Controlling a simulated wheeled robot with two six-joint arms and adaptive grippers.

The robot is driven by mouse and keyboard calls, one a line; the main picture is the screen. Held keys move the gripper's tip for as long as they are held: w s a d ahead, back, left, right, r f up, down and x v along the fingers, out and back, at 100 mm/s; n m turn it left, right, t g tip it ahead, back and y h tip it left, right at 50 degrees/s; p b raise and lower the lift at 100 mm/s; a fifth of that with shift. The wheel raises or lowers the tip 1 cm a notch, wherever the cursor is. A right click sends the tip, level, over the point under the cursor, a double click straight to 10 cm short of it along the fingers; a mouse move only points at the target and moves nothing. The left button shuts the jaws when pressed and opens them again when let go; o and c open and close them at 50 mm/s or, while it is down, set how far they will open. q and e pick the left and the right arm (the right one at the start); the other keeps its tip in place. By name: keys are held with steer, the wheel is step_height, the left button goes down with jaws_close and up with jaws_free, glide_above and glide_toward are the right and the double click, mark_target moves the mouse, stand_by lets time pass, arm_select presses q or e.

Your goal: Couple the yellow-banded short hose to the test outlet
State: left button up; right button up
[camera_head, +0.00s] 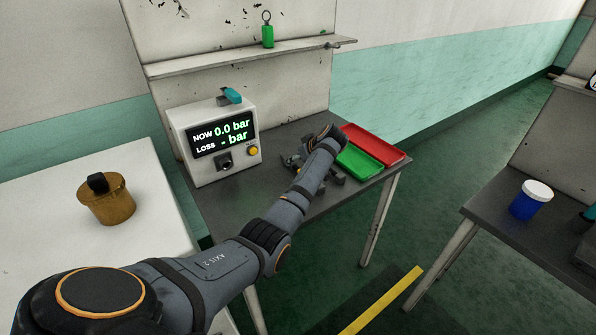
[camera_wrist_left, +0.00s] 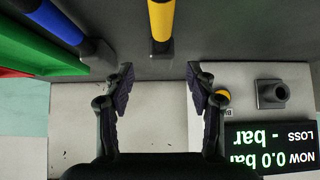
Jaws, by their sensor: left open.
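The test unit (camera_head: 217,140) stands on the grey bench, its display reading 0.0 bar. Its dark square outlet (camera_head: 225,160) is on the front and shows empty; it is also in the left wrist view (camera_wrist_left: 272,93). A yellow tube-shaped piece with a dark end (camera_wrist_left: 160,22), seemingly the yellow-banded hose, is at the top middle of the left wrist view. My left gripper (camera_wrist_left: 160,80) is open and empty, its fingertips short of and to either side of that dark end. In the head view my arm mostly hides the gripper and the yellow piece. My right gripper is not in view.
A blue piece (camera_wrist_left: 60,23) lies left of the yellow one. Green (camera_head: 358,162) and red (camera_head: 375,143) trays are at the bench's right end. A yellow button (camera_head: 253,151) is beside the outlet. A brown pot (camera_head: 107,203) stands on the white table at left.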

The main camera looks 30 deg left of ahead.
arm_select(q)
steer(key=shift+a+f, duration=0.15)
steer(key=shift+a, duration=0.1)
steer(key=x, duration=0.4)
steer(key=shift+w+a+f, duration=0.1)
steer(key=shift+a+f, duration=0.2)
steer(key=shift+a, duration=0.05)
steer(key=shift+d+r, duration=0.1)
steer(key=shift+c, duration=1.8)
jaws_close()
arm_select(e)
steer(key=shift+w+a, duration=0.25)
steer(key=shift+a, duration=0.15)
